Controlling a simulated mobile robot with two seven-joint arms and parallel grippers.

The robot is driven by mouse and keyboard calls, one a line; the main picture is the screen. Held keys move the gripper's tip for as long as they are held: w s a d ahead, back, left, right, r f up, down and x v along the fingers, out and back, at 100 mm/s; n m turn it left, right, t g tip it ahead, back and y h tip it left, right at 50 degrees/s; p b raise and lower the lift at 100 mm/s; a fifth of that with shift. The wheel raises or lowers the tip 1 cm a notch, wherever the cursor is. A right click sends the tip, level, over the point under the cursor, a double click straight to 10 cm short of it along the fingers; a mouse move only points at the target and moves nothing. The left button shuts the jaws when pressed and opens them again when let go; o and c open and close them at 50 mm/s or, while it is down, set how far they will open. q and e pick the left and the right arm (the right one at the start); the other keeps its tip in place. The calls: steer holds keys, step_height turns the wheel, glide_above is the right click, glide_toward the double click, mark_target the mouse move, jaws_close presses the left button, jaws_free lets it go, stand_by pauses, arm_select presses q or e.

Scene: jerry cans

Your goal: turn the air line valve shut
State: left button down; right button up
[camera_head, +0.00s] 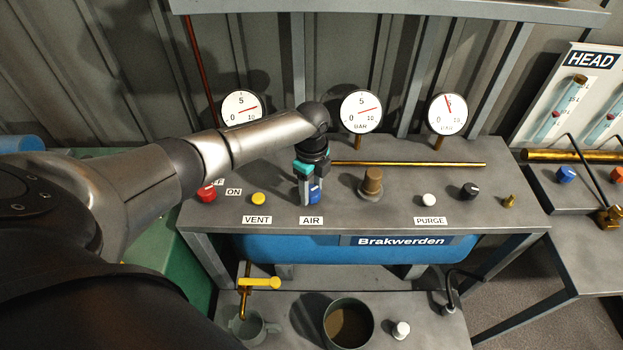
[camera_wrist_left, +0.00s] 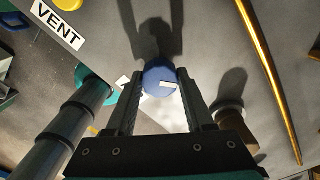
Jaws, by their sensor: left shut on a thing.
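The air line valve is a round blue knob (camera_head: 315,193) on the grey bench top, just behind the AIR label (camera_head: 311,220). In the left wrist view the blue knob (camera_wrist_left: 159,76) sits between my fingertips, with a white pointer mark on its top. My left gripper (camera_head: 311,190) reaches down from above and is shut on the knob; it also shows in the wrist view (camera_wrist_left: 161,88). The fingers hide part of the knob in the head view. My right gripper is in neither view.
A yellow VENT button (camera_head: 258,199) and a red button (camera_head: 206,193) lie left of the valve. A brown-topped fitting (camera_head: 372,182) stands close on the right. A brass pipe (camera_head: 420,164) runs behind, below the gauges (camera_head: 361,111). A white PURGE button (camera_head: 429,200) is further right.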

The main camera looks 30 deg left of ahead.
mark_target(311, 191)
arm_select(q)
steer(key=n+p, duration=0.3)
steer(key=n, duration=0.2)
steer(key=shift+r+n+p, duration=0.15)
steer(key=shift+n+p, duration=1.15)
steer(key=shift+n, duration=1.2)
steer(key=shift+c, duration=1.4)
jaws_free()
steer(key=shift+r, duration=0.35)
step_height(311, 191, up, 14)
steer(key=p, duration=0.2)
steer(key=shift+r, duration=0.15)
